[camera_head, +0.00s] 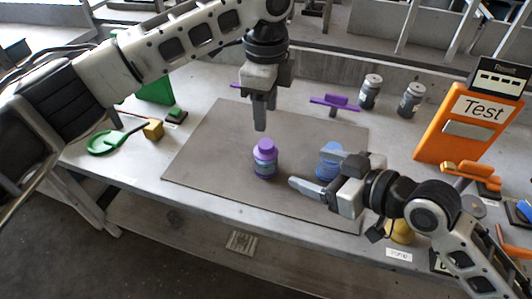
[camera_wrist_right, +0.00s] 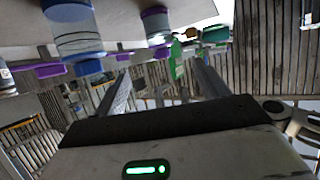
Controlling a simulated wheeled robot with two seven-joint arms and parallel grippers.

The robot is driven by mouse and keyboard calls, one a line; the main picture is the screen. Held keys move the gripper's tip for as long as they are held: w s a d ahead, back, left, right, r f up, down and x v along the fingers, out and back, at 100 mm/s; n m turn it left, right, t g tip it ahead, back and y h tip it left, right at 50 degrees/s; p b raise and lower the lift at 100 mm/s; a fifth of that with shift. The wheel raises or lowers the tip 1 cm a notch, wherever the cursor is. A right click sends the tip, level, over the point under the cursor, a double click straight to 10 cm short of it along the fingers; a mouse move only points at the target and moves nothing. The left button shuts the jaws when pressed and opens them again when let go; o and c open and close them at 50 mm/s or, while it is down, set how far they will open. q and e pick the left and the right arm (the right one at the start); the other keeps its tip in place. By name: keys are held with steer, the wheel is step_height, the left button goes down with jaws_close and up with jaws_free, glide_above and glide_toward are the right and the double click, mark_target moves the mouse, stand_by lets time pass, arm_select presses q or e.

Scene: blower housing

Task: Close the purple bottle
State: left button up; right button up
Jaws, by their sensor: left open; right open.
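The purple bottle (camera_head: 265,162) stands upright on the grey mat, with a purple cap (camera_head: 266,145) on its top. I cannot tell how tightly the cap sits. My left gripper (camera_head: 261,125) points down just above the cap, apart from it; it is open and empty, its fingers overlapping in this view. My right gripper (camera_head: 308,172) is open and empty, low over the mat to the right of the purple bottle. A blue bottle (camera_head: 328,158) stands just behind it, partly hidden. The right wrist view shows the blue bottle (camera_wrist_right: 78,40) and purple bottle (camera_wrist_right: 156,25), cut off at the top edge.
The grey mat (camera_head: 210,150) has free room left of the purple bottle. Two grey bottles (camera_head: 370,92) (camera_head: 411,99) and a purple part (camera_head: 334,102) stand at the back. An orange "Test" box (camera_head: 465,125) stands right. A green paddle (camera_head: 104,141) and yellow block (camera_head: 153,129) lie left.

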mark_target(261, 151)
arm_select(q)
steer(key=shift+s, duration=0.1)
arm_select(e)
steer(key=x, duration=1.6)
steer(key=shift+s, duration=0.1)
